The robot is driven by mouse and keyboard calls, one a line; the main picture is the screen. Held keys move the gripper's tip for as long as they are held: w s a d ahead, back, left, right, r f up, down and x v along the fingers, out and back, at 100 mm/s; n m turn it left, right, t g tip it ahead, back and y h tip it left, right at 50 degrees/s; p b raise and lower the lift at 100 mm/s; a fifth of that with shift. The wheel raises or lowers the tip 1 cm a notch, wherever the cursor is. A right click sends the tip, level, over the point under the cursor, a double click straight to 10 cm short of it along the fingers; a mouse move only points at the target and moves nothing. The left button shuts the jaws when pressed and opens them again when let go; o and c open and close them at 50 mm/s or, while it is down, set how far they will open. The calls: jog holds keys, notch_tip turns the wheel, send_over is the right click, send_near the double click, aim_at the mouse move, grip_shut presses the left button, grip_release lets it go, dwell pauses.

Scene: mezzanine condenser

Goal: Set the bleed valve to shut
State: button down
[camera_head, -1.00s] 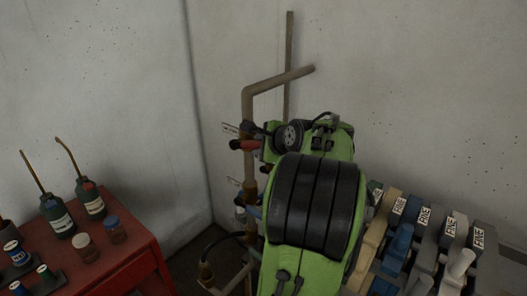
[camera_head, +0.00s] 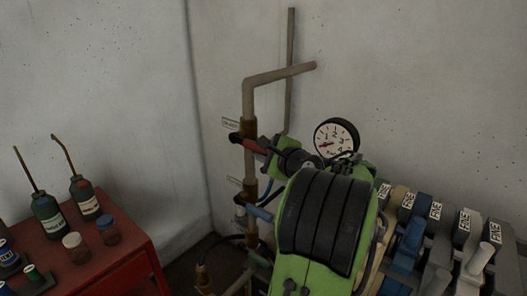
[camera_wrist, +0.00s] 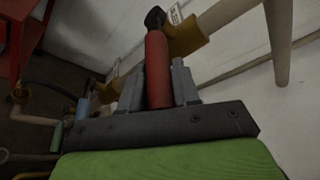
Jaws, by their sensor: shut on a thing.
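A red lever handle (camera_head: 248,142) with a black end stands out from a brass fitting on the upright pipe, taken here as the bleed valve's handle. In the wrist view the red handle (camera_wrist: 157,65) lies between my two grey fingers. My gripper (camera_head: 268,148) is shut on it, also seen in the wrist view (camera_wrist: 158,88). In the head view the handle slopes down to the right into my gripper, which hides its near end. A small tag (camera_head: 230,123) beside the fitting is too small to read.
A round gauge (camera_head: 336,138) stands behind my arm. A blue handle (camera_head: 259,212) sits lower on the pipe (camera_head: 248,105). A red cabinet (camera_head: 120,262) with bottles and jars is at left. Several grey, blue and tan units (camera_head: 410,240) stand at right.

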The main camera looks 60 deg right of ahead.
jog(key=shift+f, duration=0.2)
jog(key=c, duration=0.9)
grip_release()
jog(key=shift+d, duration=0.1)
jog(key=shift+r, duration=0.1)
jog(key=p+v, duration=0.3)
jog(key=v, duration=1.2)
jog(key=shift+s+r, duration=0.15)
jog(key=shift+s, duration=0.15)
